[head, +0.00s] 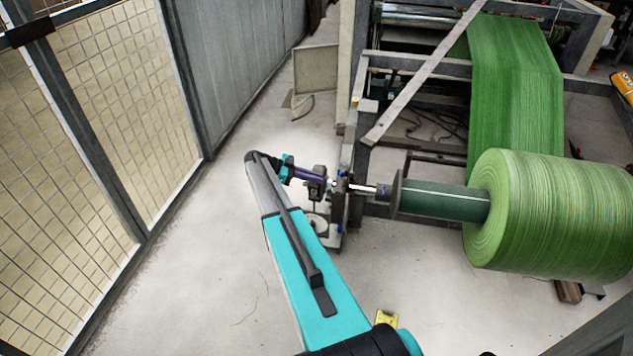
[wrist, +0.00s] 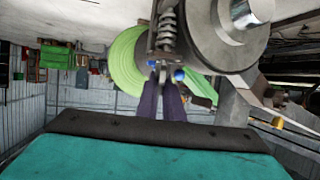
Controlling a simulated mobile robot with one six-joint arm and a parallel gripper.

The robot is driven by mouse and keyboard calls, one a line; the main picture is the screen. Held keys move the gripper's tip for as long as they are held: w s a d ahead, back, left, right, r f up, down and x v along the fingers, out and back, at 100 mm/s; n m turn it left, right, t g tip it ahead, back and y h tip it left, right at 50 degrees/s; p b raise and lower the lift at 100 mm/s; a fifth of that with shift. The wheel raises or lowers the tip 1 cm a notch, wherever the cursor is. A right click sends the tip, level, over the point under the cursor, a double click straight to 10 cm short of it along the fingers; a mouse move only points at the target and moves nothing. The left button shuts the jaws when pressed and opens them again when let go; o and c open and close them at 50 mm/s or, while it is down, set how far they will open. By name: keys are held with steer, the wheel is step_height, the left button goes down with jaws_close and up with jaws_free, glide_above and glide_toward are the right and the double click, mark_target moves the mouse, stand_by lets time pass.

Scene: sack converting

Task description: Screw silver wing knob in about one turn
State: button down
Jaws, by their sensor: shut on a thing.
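My gripper (head: 327,183) reaches the dark bracket at the end of the roll's shaft in the head view. In the wrist view its two purple fingers (wrist: 163,88) are close together, with their tips at a small silver piece, which looks like the wing knob (wrist: 162,74). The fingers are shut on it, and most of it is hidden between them. A coil spring on a rod (wrist: 167,28) and a large round metal disc (wrist: 228,30) are right beside the tips. The knob is too small to make out in the head view.
A big green roll (head: 560,215) on a green core (head: 440,200) lies to the right, its web running up into the machine frame (head: 420,65). Blue-capped parts (wrist: 179,74) sit close to my fingertips. A mesh fence (head: 120,90) stands left; the floor (head: 200,270) between is clear.

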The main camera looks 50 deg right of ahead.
steer(key=shift+w+a+f+m+g+y+b, duration=0.15)
steer(key=shift+w+f+m+y+b, duration=0.15)
steer(key=shift+b, duration=1.45)
steer(key=shift+w+a+f+m+g+y+b, duration=0.15)
steer(key=shift+f+b, duration=0.25)
steer(key=shift+b, duration=1.35)
steer(key=shift+r+m+g+y+b, duration=0.25)
steer(key=shift+g+y+b, duration=0.1)
steer(key=shift+b, duration=1.2)
steer(key=shift+s, duration=0.1)
steer(key=c, duration=2)
jaws_free()
steer(key=shift+o, duration=1.4)
steer(key=shift+f, duration=0.15)
steer(key=shift+r, duration=0.2)
steer(key=shift+r, duration=0.1)
